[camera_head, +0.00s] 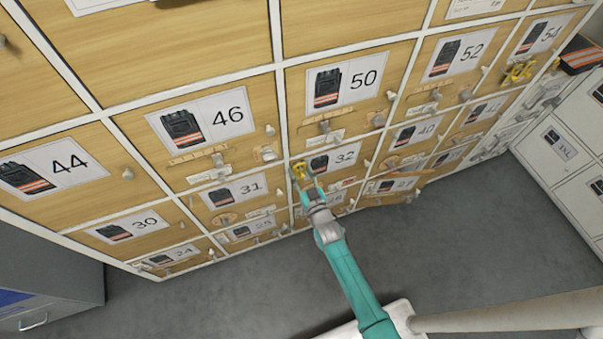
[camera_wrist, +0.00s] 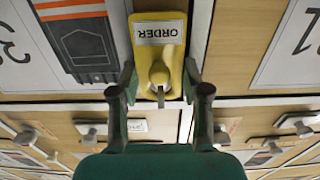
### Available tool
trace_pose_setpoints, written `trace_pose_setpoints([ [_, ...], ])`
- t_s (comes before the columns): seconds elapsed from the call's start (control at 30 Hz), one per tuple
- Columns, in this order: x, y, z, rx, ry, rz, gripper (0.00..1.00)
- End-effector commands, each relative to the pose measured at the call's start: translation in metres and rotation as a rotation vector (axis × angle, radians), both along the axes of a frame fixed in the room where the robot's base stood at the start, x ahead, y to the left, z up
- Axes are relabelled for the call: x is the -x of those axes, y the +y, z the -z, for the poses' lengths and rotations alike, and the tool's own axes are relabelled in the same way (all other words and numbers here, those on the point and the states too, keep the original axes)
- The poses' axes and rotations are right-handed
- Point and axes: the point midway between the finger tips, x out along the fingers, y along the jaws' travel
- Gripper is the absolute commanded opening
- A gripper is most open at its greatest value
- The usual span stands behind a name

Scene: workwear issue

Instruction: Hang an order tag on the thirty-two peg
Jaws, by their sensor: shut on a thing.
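A yellow order tag (camera_wrist: 160,42) with a white ORDER label sits between the fingers of my gripper (camera_wrist: 160,82). My gripper (camera_head: 305,185) is shut on it; the tag (camera_head: 300,172) also shows in the head view. It is at the left edge of the thirty-two front, beside its label (camera_head: 332,160). The divider towards thirty-one runs close by. A small peg (camera_head: 366,163) shows to the right of the thirty-two label. The tag appears apart from that peg. The gap between tag and front is hard to judge.
Knobs and pegs stick out from the neighbouring fronts, including thirty-one (camera_head: 252,187) and fifty (camera_head: 345,82). A panel (camera_head: 400,187) juts out at lower right. More yellow tags (camera_head: 518,72) hang near fifty-four. The grey floor (camera_head: 450,245) at lower right is clear.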

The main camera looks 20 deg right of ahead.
Motion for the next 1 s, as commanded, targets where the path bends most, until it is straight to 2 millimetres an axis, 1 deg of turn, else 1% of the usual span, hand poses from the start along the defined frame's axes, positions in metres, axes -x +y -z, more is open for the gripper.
trace_pose_setpoints([
  [0.33,0.0,0.0,0.0,0.0,0.0,0.0,0.29],
  [0.37,0.0,0.0,0.0,0.0,0.0,0.0,0.52],
  [0.4,0.0,0.0,0.0,0.0,0.0,0.0,0.62],
  [0.47,0.0,0.0,0.0,0.0,0.0,0.0,0.76],
  [0.8,0.002,0.0,0.0,0.0,0.001,0.0,0.76],
  [0.87,0.005,0.0,0.001,0.0,0.001,0.0,0.76],
  [1.0,0.021,0.0,0.001,0.0,0.002,0.0,0.76],
])
